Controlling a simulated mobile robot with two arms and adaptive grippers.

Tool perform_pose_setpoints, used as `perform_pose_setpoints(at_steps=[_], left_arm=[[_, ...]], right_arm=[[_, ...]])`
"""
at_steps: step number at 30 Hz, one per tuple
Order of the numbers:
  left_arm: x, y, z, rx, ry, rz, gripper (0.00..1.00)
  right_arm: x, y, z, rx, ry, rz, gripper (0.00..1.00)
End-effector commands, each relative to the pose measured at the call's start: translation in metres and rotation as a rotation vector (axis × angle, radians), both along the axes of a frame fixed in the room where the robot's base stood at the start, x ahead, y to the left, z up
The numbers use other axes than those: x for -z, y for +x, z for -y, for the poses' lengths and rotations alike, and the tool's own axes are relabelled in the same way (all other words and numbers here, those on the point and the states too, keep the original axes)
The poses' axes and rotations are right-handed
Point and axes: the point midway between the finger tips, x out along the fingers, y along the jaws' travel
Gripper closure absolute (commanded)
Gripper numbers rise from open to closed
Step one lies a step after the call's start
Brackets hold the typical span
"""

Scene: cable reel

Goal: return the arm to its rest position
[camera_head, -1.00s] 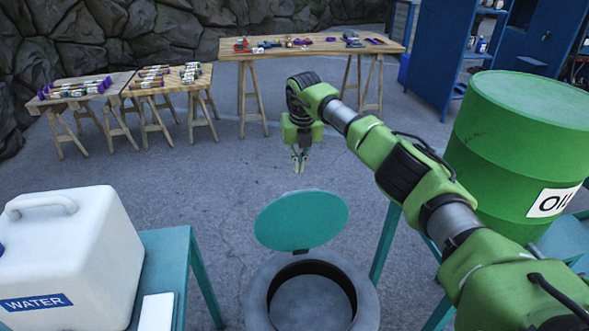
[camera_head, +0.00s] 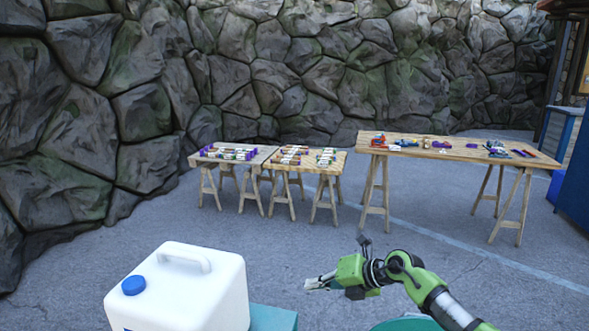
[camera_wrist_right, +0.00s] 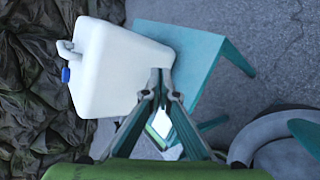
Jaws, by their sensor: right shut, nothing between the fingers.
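My right arm (camera_head: 437,297) is green and grey and comes in from the lower right of the head view. My right gripper (camera_head: 312,284) is shut and empty, pointing left over the ground, to the right of the white water container (camera_head: 185,285). In the right wrist view the gripper's fingertips (camera_wrist_right: 160,82) meet in front of the container (camera_wrist_right: 118,65) and the teal table (camera_wrist_right: 200,60). The left gripper shows in neither view.
A teal lid (camera_head: 405,325) shows at the bottom edge. Low trestle tables with several small items (camera_head: 300,174) and a longer wooden workbench (camera_head: 460,152) stand farther back before a rock wall (camera_head: 290,60). The pavement between is clear.

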Motion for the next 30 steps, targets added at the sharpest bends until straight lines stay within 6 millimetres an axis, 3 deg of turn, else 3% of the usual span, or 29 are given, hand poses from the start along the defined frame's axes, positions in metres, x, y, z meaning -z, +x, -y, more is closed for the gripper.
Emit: perform_pose_setpoints(at_steps=[1, 3, 6, 10, 14, 17, 23, 26, 30], left_arm=[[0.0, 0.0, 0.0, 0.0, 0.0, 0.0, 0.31], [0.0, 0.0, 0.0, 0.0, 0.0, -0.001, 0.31], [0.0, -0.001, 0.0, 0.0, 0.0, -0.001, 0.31], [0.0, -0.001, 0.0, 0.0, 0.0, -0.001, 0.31], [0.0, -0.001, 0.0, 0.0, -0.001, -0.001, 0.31], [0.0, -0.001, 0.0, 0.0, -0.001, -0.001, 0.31], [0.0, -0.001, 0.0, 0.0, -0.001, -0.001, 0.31], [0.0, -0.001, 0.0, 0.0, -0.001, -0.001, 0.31], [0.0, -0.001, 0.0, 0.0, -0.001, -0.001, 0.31]], right_arm=[[-0.007, -0.012, -0.031, 0.005, 0.132, 0.024, 1.0], [-0.029, -0.021, -0.059, 0.042, 0.315, 0.058, 1.0], [-0.06, -0.032, -0.076, 0.137, 0.565, 0.083, 1.0], [-0.092, -0.042, -0.063, 0.326, 0.864, 0.075, 1.0], [-0.099, -0.05, -0.02, 0.58, 1.111, 0.023, 1.0], [-0.084, -0.062, 0.023, 0.806, 1.26, -0.048, 1.0], [-0.011, -0.112, 0.106, 1.301, 1.419, -0.26, 1.0], [0.031, -0.151, 0.133, 1.525, 1.427, -0.384, 1.0], [0.086, -0.219, 0.156, 1.81, 1.378, -0.574, 1.0]])
